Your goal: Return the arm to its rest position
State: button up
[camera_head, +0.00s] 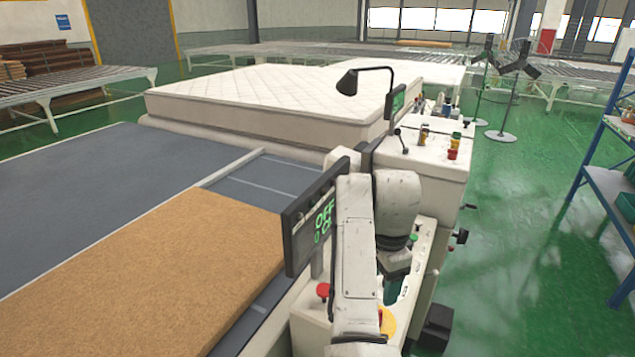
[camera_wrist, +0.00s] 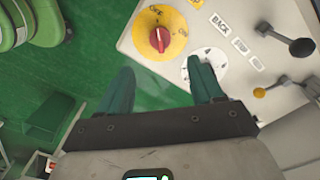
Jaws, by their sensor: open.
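My gripper (camera_wrist: 162,84) shows in the wrist view with two green fingers spread apart and nothing between them. In the head view my arm reaches forward over the console (camera_head: 310,335) and bends down, with the gripper (camera_head: 392,290) low above the panel.
A dark display (camera_head: 315,215) reading OFF stands close left of my arm. A brown board (camera_head: 165,285) lies on the conveyor at left; a white mattress (camera_head: 270,95) lies ahead. A second console (camera_head: 425,155) with levers stands beyond my arm. Green floor is open to the right, before blue shelves (camera_head: 605,185).

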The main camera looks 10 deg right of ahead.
jog(key=s+d+f+n+h, duration=0.2)
jog(key=s+d+f+n, duration=0.4)
jog(key=s+d+f, duration=0.75)
jog(key=s+a+f+n, duration=0.1)
jog(key=s+a+n, duration=0.1)
jog(key=s, duration=0.6)
jog(key=s+a+f+n+y, duration=0.1)
jog(key=s+n, duration=0.3)
jog(key=s, duration=0.4)
jog(key=s+a+f+n+t, duration=0.1)
jog(key=s+a+f+n, duration=0.2)
jog(key=s, duration=0.5)
jog(key=shift+s+f+y+b, duration=0.25)
jog(key=shift+s+y+b, duration=0.15)
